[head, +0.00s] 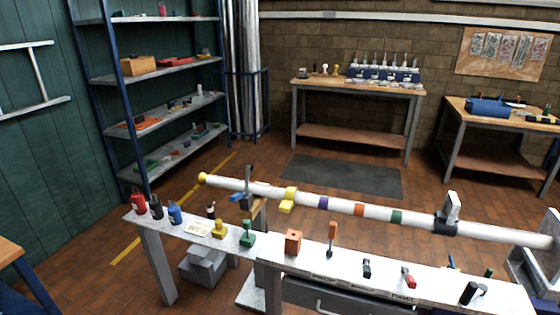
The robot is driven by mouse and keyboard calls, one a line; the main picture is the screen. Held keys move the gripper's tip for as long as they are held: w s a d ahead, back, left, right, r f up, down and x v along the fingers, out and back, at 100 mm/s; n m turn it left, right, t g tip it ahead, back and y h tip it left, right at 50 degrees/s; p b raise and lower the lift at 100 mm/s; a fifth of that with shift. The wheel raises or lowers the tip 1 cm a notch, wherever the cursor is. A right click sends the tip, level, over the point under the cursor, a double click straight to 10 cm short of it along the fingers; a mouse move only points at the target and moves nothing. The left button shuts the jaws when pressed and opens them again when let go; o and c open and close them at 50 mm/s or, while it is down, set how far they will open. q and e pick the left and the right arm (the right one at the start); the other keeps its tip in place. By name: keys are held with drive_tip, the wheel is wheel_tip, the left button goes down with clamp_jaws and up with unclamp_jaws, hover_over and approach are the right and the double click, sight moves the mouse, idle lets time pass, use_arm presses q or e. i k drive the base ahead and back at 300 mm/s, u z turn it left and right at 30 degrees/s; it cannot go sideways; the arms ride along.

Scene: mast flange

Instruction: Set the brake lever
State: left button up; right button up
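A lever with an orange handle (332,232) stands about upright on a dark stem on the narrow white bench (345,265). It is the most lever-like thing there, but I cannot tell for certain that it is the brake lever. An orange block (293,242) sits to its left. Small black (366,268) and red-and-black (408,278) parts lie to its right. A white mast (340,206) with coloured bands runs above and behind the bench. A blue clamp with a dark upright bar (247,188) is near its yellow-capped left end. Neither gripper shows.
Red, black and blue bottles (174,213) and green and yellow fittings (247,235) stand on the bench's left part. A dark collar with a grey plate (449,215) is on the mast's right part. Shelves and worktables stand behind; a dark mat (340,175) lies on open floor.

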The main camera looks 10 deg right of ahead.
sight(366, 270)
drive_tip(key=z, duration=1.15)
drive_tip(key=k, duration=1)
drive_tip(key=z, duration=1.05)
drive_tip(key=i, duration=1.55)
drive_tip(key=u, duration=0.75)
